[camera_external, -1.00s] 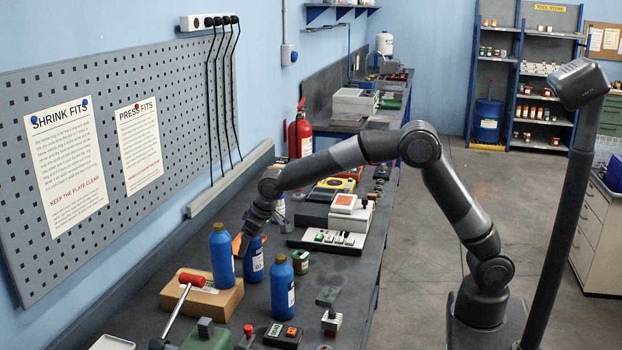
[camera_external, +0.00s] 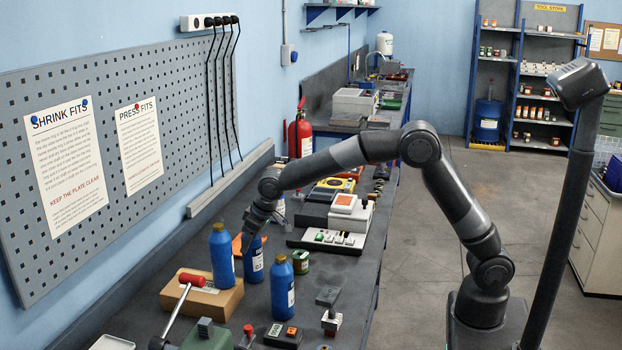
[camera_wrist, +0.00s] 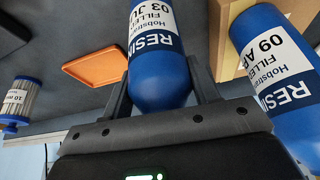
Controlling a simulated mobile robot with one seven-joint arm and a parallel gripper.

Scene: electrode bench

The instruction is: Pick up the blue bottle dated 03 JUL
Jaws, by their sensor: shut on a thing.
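The blue bottle dated 03 JUL (camera_external: 253,266) stands upright behind the cardboard box in the external view. It also shows in the wrist view (camera_wrist: 158,75), upside down, with a white RESIN label; the end of its date is partly cut off. My gripper (camera_external: 250,240) reaches down over its top in the external view. In the wrist view, my gripper (camera_wrist: 161,92) has one finger on each side of the bottle and is shut on it. The bottle appears to rest on the bench; no gap shows beneath it.
A similar blue bottle (camera_external: 222,258), dated 09 with the month cut off in the wrist view (camera_wrist: 285,85), stands on the cardboard box (camera_external: 212,302). A third blue bottle (camera_external: 283,290) stands at the front right. An orange tray (camera_wrist: 97,66) and a white-and-blue filter (camera_wrist: 18,103) are near.

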